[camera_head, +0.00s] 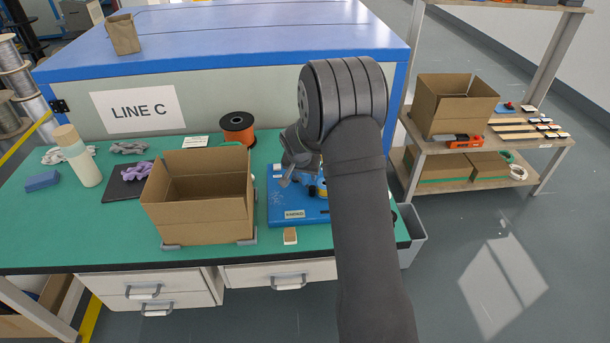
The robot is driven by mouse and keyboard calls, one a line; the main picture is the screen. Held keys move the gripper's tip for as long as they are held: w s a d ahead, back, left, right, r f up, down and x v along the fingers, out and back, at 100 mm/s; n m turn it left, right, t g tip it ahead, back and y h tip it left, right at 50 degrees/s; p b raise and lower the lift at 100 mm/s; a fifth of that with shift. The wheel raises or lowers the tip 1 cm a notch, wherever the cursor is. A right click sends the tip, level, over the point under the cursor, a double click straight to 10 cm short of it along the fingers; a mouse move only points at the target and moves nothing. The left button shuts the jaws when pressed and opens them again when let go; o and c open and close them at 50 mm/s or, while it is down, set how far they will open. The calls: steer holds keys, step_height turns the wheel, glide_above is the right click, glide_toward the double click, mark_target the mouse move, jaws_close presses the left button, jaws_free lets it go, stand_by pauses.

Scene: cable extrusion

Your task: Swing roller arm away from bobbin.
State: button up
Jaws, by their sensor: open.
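A blue device (286,207) with a white label on its front edge sits on the green bench, right of the open cardboard box. My arm reaches over it and hides much of its right side. A small yellow part (319,191) shows on the device beside my arm; I cannot tell whether it is the bobbin. I cannot make out the roller arm. My gripper (284,183) is open, low over the left part of the device. I cannot tell whether it touches anything.
An open cardboard box (205,222) stands close left of the device. An orange spool (238,128) stands behind it. A dark mat (122,184) with a purple bundle, a bottle (80,160) and a blue block (42,181) are further left.

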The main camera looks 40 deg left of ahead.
steer(key=shift+w+f, duration=0.15)
steer(key=shift+f, duration=0.2)
steer(key=shift+c, duration=0.2)
jaws_close()
steer(key=shift+a, duration=0.1)
steer(key=m, duration=0.1)
steer(key=s+m+h, duration=0.1)
steer(key=m, duration=0.1)
steer(key=shift+s+a, duration=0.25)
steer(key=shift+s, duration=0.05)
steer(key=shift+s+a+m+h, duration=0.25)
steer(key=shift+m+h, duration=0.1)
steer(key=shift+m, duration=0.45)
steer(key=shift+s+a+m+h, duration=0.1)
steer(key=shift+s+m+h, duration=0.2)
steer(key=shift+m, duration=0.5)
